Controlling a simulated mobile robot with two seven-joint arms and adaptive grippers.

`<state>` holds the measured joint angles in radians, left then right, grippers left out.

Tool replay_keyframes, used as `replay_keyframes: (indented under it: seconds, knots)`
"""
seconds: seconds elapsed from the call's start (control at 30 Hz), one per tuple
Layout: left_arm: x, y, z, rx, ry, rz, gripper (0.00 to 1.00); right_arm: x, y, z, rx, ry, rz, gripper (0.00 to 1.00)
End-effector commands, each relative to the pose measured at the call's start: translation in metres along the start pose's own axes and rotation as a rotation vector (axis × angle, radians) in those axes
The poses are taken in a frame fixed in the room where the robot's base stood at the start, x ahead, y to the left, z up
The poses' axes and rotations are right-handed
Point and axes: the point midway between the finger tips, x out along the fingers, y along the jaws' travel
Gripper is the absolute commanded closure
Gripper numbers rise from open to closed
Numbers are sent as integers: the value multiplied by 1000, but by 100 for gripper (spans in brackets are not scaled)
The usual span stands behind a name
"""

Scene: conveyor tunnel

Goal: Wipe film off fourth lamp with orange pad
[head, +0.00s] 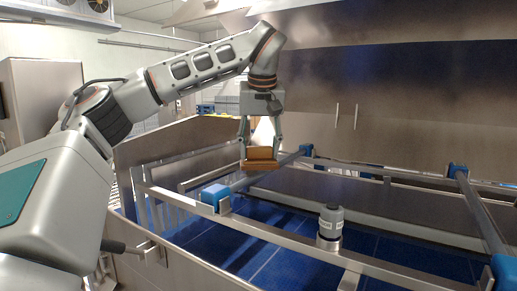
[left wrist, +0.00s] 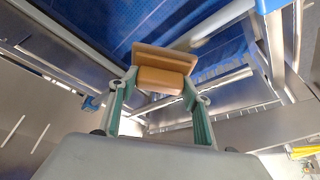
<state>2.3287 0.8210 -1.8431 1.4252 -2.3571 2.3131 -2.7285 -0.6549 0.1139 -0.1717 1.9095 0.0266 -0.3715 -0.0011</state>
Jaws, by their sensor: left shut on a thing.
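My left gripper (head: 260,148) is shut on the orange pad (head: 260,155), a block with a wider plate on its lower face. The left wrist view shows the pad (left wrist: 166,78) between the two fingers. The pad hangs above the frame, near a pale tube lamp (head: 255,179) with blue end caps; I cannot tell whether they touch. A second lamp (head: 479,212) with blue ends lies at the right. I cannot tell which lamp is the fourth, and no film is clearly visible. My right gripper is not in view.
Metal rails (head: 290,238) run around the blue conveyor belt (head: 240,240). A steel hood (head: 400,100) closes off the back. Open air lies above the belt to the pad's right.

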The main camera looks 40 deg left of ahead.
Motion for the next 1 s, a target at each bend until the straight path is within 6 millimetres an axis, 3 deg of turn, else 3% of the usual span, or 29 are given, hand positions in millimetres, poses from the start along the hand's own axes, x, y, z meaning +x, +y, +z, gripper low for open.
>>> replay_keyframes:
  seconds: [1.0]
  knots:
    - [-20, -40, 48, 0, 0, 0, 78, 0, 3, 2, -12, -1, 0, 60]
